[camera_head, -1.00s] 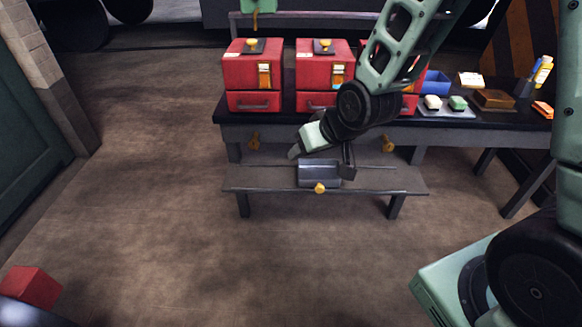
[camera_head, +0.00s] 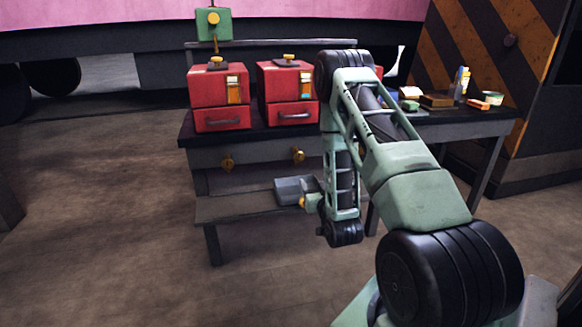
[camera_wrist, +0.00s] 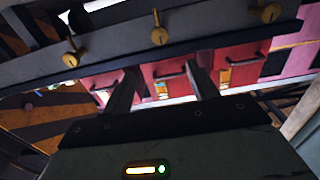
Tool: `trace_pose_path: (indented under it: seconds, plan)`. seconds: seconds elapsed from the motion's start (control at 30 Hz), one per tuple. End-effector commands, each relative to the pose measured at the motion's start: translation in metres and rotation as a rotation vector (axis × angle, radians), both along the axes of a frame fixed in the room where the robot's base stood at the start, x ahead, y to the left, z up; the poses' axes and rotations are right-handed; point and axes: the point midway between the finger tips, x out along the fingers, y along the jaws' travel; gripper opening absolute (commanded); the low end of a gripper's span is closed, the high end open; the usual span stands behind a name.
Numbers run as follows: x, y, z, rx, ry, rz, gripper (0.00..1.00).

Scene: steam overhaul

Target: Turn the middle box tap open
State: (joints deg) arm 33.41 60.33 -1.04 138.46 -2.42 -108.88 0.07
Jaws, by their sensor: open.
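Brass taps sit along the bench's front edge, under the red boxes. In the head view the left tap (camera_head: 227,162) and the middle tap (camera_head: 298,155) show; my arm hides the right one. The middle red box (camera_head: 287,92) stands above the middle tap. The wrist view, where the boxes appear below the bench edge, shows three taps in a row, the middle one (camera_wrist: 158,35) ahead of my gripper. My gripper (camera_wrist: 160,85) is open and empty, its two fingers apart and not visibly touching a tap. The head view mostly hides it behind my arm. The tap handle's angle is too small to tell.
A green box (camera_head: 213,24) hangs behind the bench. Small items crowd the bench's right end. The floor at left is clear.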

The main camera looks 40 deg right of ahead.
Motion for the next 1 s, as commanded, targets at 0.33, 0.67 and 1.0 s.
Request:
trace_pose_path:
  seconds: [0.33, 0.67, 1.0]
  plan:
    - [0.056, -0.033, 0.001, -0.003, -0.004, 0.001, 0.59]
    - [0.113, -0.068, 0.000, -0.001, -0.003, 0.002, 0.59]
    - [0.142, -0.085, 0.001, 0.001, 0.000, 0.002, 0.59]
